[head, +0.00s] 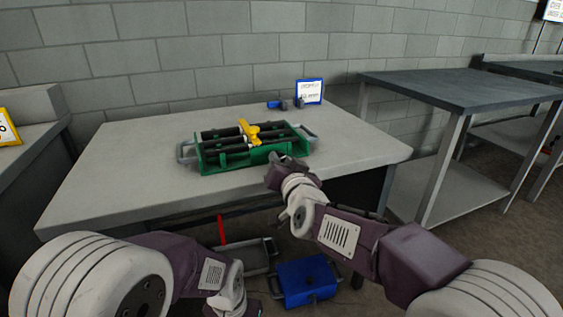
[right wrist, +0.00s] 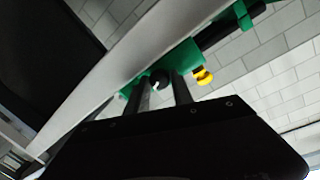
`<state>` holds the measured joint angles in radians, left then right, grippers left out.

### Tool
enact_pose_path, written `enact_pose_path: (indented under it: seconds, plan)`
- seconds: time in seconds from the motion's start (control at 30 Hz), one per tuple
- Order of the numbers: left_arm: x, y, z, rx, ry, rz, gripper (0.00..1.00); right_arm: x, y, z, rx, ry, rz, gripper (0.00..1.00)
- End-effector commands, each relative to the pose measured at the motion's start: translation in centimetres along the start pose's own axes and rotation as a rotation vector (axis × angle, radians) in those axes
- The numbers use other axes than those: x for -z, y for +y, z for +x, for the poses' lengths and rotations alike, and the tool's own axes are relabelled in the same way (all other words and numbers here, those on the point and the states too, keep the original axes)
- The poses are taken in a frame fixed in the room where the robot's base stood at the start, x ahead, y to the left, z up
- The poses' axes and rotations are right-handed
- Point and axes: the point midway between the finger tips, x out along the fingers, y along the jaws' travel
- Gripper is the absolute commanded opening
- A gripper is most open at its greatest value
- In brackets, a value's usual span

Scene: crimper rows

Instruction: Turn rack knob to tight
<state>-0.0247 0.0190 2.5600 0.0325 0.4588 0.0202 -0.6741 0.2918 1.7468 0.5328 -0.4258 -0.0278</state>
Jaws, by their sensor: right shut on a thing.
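The green rack (head: 214,158) sits on the grey table with black bars and a yellow handle piece (head: 249,131) across its top. My right gripper (head: 277,160) is at the rack's front right side. In the right wrist view the two dark fingers (right wrist: 162,88) are shut on a small black knob (right wrist: 160,77) with a white mark, on the green rack. In the head view the gripper hides the knob. The position the knob points to cannot be read. My left arm is low at the front, and its gripper fingers are not visible.
The grey table (head: 110,180) is clear around the rack. A blue-framed sign (head: 309,91) and a small blue item (head: 276,104) stand at its back. A blue box (head: 306,280) and a grey-handled tray (head: 245,257) lie below. A dark-topped workbench (head: 455,90) stands right.

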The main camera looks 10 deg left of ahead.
Motion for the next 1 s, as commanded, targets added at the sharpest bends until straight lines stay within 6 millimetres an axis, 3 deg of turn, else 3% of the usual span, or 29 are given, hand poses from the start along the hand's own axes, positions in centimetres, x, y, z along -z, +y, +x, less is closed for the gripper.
enact_pose_path:
  seconds: [0.33,0.37,0.43,0.77,1.0]
  plan:
    - [0.0,0.0,0.0,0.000,0.000,0.000,0.51,-0.1,0.1,0.0,-0.001,-0.004,0.002,0.00]
    - [0.0,0.0,0.0,0.000,0.000,0.000,0.51,-0.1,0.1,0.0,-0.001,-0.004,0.002,0.31]
    - [0.0,0.0,0.0,0.000,0.000,0.000,0.51,-0.1,0.1,0.0,-0.001,-0.003,0.002,0.50]
    - [0.0,0.0,-0.1,0.000,0.000,0.000,0.51,0.0,0.0,-0.1,0.000,-0.002,0.001,0.50]
    - [0.1,0.0,-1.1,0.000,0.000,0.000,0.51,0.3,-0.1,-3.2,0.000,-0.001,0.002,0.50]
